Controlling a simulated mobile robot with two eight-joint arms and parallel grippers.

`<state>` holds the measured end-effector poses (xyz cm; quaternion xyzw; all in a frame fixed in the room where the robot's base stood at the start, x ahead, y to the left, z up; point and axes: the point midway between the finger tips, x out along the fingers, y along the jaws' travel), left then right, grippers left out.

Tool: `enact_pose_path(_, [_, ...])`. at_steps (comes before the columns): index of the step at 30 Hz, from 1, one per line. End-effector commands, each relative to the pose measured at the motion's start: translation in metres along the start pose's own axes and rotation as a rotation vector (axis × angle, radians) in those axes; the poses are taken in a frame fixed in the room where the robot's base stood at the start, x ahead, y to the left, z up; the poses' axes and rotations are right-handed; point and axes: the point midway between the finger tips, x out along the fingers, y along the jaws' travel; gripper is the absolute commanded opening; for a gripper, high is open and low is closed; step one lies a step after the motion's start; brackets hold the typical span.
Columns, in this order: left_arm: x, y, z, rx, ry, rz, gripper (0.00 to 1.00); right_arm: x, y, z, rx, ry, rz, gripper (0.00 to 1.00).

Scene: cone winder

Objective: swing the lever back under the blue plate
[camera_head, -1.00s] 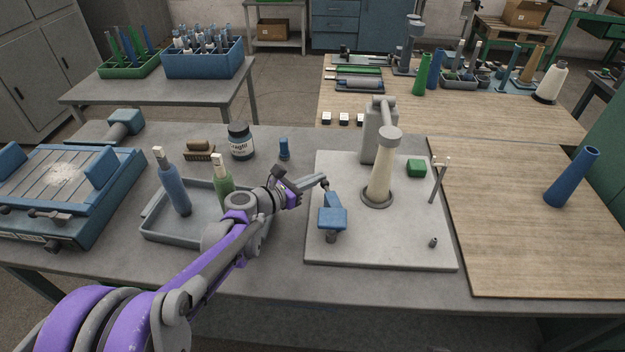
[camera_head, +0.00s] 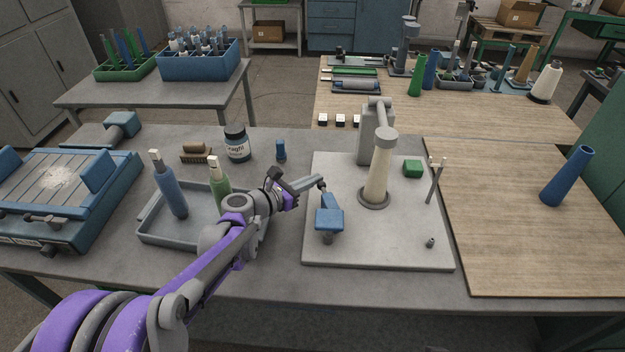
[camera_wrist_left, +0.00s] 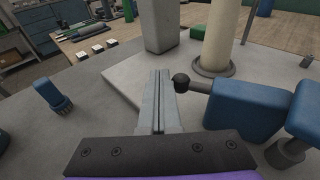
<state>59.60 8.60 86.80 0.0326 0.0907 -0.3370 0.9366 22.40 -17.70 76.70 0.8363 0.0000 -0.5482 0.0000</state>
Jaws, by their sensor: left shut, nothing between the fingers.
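The blue plate (camera_head: 329,219) stands on a short post at the front left of the grey base board (camera_head: 385,247). The lever (camera_head: 323,192), a thin dark arm with a round knob, sticks out behind the plate. In the left wrist view the lever's dark knob (camera_wrist_left: 182,83) is right beside the fingers, with a blue block (camera_wrist_left: 246,108) to its right. My left gripper (camera_head: 316,179) is shut and empty, its tips close to the knob on its left side; I cannot tell whether they touch. The left wrist view shows the shut fingers (camera_wrist_left: 160,90). My right gripper is not in view.
A cream cone (camera_head: 377,178) stands upright behind the plate, before a grey housing. A green block (camera_head: 412,168) and thin posts stand at right.

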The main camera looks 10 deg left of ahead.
Motion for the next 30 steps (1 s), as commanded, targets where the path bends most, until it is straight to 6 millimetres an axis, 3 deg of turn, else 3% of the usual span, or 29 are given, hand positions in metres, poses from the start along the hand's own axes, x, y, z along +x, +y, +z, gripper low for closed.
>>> enact_pose_path(11, [-0.004, 0.000, 0.000, 0.000, 0.000, 0.001, 0.00, -0.001, 0.000, 0.000, 0.000, 0.000, 0.000, 0.86])
enact_pose_path(14, [-0.015, 0.001, 0.001, 0.000, 0.000, 0.001, 0.00, -0.002, 0.000, -0.001, 0.000, 0.001, 0.000, 0.86])
enact_pose_path(24, [-0.083, -0.001, 0.001, -0.001, -0.001, 0.000, 0.00, -0.009, 0.000, -0.003, 0.000, 0.003, 0.000, 0.86])
enact_pose_path(30, [-0.104, 0.000, 0.001, 0.000, -0.001, -0.001, 0.00, -0.010, 0.000, -0.004, 0.000, 0.004, 0.000, 0.86])
